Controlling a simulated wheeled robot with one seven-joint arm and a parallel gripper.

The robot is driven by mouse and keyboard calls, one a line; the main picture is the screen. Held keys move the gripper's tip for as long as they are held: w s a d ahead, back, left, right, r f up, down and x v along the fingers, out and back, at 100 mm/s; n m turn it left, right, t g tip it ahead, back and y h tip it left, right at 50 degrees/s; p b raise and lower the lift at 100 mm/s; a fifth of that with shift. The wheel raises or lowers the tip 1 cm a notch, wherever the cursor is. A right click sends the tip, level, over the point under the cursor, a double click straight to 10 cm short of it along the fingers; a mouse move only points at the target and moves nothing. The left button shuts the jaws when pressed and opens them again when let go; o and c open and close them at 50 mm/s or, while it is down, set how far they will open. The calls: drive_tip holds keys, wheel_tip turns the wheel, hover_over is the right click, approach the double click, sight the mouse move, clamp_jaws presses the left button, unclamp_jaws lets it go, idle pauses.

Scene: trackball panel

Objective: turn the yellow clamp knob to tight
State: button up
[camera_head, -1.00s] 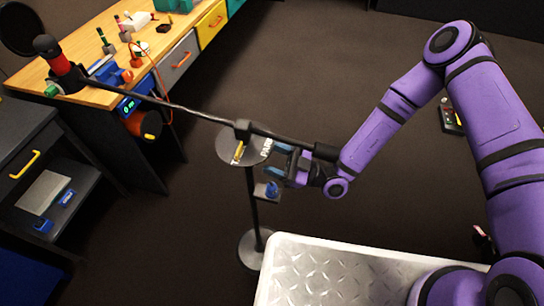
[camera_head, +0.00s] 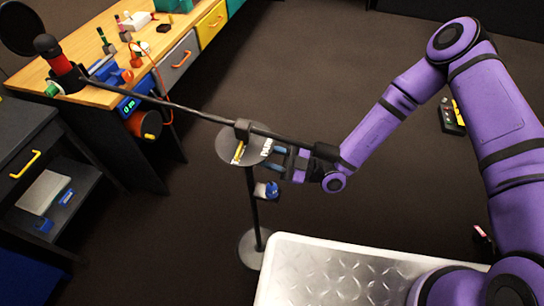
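The yellow clamp knob (camera_head: 238,152) shows as a small yellow bar on a round grey disc (camera_head: 227,143) on a black stand, under the boom's clamp. Lettering runs along the disc's right edge; I can read "PARK" there, and the other marking is partly hidden. My gripper (camera_head: 276,158) is at the right edge of the disc, its two blue-tipped fingers pointing left with a gap between them. Nothing shows between the fingers. The yellow knob lies to the left of the fingertips, apart from them in the picture; the depth is hard to tell.
A long black boom (camera_head: 190,111) crosses above the disc to a microphone-like end over the wooden workbench (camera_head: 172,47). A metal-topped surface (camera_head: 335,278) is in front. Open floor lies behind.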

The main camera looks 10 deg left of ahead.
drive_tip(key=shift+n, duration=0.6)
drive_tip(key=o, duration=0.9)
drive_tip(key=shift+o, duration=0.2)
